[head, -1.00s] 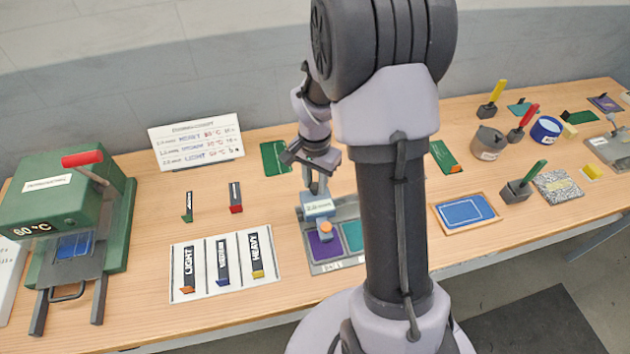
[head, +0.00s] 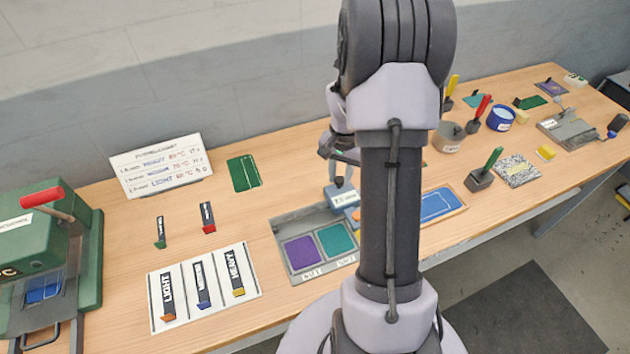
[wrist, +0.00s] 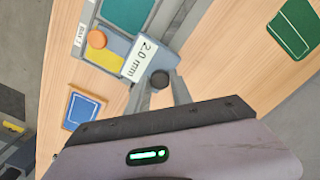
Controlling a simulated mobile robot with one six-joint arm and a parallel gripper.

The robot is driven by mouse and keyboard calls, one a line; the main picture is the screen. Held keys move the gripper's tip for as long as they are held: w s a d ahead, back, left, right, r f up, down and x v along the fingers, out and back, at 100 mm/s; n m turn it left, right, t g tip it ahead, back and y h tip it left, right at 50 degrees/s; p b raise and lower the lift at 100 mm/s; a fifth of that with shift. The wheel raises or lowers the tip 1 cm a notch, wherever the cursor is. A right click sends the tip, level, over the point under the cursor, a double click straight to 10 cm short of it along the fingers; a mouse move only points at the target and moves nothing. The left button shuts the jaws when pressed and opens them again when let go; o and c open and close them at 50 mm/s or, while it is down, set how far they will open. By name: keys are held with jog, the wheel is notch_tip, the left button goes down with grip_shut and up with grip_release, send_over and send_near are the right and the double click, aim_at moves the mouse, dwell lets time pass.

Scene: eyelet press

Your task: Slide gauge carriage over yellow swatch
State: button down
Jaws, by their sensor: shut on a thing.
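The gauge carriage (head: 341,195) is a grey-blue block with a white label, on the grey gauge tray (head: 283,229) in the head view. The wrist view shows its "2.0 mm" label (wrist: 141,56) and an orange disc (wrist: 97,38) beside it. My gripper (wrist: 160,82) is shut on the carriage's dark post. The yellow swatch (wrist: 112,62) shows in the wrist view beside the label, partly covered. In the head view the purple swatch (head: 300,251) and teal swatch (head: 335,239) lie uncovered left of the carriage; my arm hides the tray's right end.
A blue framed panel (head: 440,205) lies right of the tray. A green card (head: 244,173) lies behind it, and a white strip card (head: 205,285) lies to the front left. A green press (head: 85,235) stands at far left. Stamps and pots fill the right end.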

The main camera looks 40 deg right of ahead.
jog(key=shift+s+d, duration=0.25)
jog(key=shift+d, duration=0.75)
jog(key=shift+s+d, duration=0.25)
jog(key=shift+d, duration=0.75)
jog(key=c, duration=1.5)
grip_release()
jog(key=o, duration=0.4)
jog(key=shift+s+d, duration=0.15)
jog(key=shift+d, duration=0.05)
jog(key=shift+c, duration=0.2)
jog(key=shift+a, duration=0.15)
notch_tip(320, 180, up, 18)
jog(key=p, duration=0.4)
jog(key=shift+f, duration=0.25)
